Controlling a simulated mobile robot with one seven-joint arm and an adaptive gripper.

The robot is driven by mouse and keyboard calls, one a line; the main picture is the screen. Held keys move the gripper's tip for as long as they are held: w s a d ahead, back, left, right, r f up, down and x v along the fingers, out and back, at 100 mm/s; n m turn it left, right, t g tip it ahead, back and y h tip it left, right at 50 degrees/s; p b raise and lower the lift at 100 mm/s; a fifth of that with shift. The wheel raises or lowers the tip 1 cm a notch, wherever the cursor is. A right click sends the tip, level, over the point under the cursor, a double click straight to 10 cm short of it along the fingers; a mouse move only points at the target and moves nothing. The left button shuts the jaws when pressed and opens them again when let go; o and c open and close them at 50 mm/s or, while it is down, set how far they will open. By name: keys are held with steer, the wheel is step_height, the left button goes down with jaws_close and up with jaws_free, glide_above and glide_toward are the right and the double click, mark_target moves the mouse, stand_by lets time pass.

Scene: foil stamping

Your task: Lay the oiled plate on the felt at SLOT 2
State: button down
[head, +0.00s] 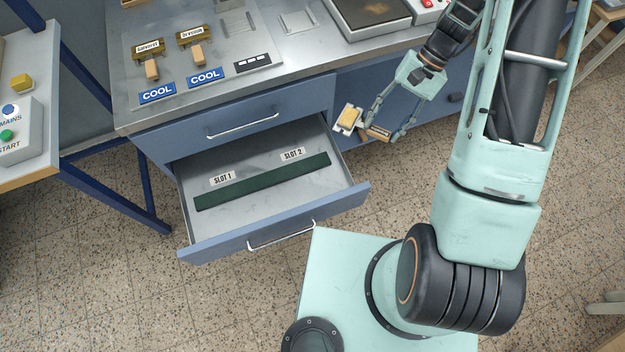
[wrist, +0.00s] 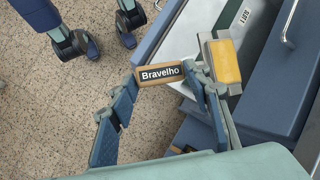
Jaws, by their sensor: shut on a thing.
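My gripper (head: 382,131) is shut on a wooden piece labelled "Bravelho" (wrist: 160,74). A yellow-faced, pale-edged block (head: 348,118) lies at the far end of this piece; it also shows in the wrist view (wrist: 224,62). The two look joined, but I cannot tell for sure. The held piece is off the right side of the open drawer (head: 280,232), outside it. A dark green felt strip (head: 262,182) lies bare across the drawer floor. The SLOT 2 label (head: 292,154) is behind its right part, the SLOT 1 label (head: 222,178) behind its left part.
The workbench (head: 290,75) stands above the drawer, with a closed drawer (head: 240,122) between. Two wooden-handled pieces (head: 197,52) lie on it behind blue COOL signs (head: 205,77). A side table (head: 40,150) with buttons stands at left. Speckled floor is clear in front.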

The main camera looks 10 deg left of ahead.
steer(key=s+a+f+m+t+y+b, duration=0.1)
steer(key=s+a+f+m+b, duration=0.2)
steer(key=a+f+b, duration=0.5)
steer(key=s+a+f+m+t+y+b, duration=0.1)
steer(key=s+a+f+m+b, duration=0.3)
steer(key=a+f+b, duration=0.4)
steer(key=shift+f+m+t+b, duration=0.3)
steer(key=shift+f+t+b, duration=0.5)
steer(key=shift+f+b, duration=3.9)
step_height(320, 180, up, 3)
steer(key=b, duration=0.3)
steer(key=shift+s+r, duration=0.1)
steer(key=shift+r, duration=0.1)
steer(key=shift+b, duration=0.5)
step_height(320, 180, down, 7)
steer(key=b, duration=0.6)
steer(key=c, duration=1)
jaws_free()
steer(key=shift+o, duration=0.2)
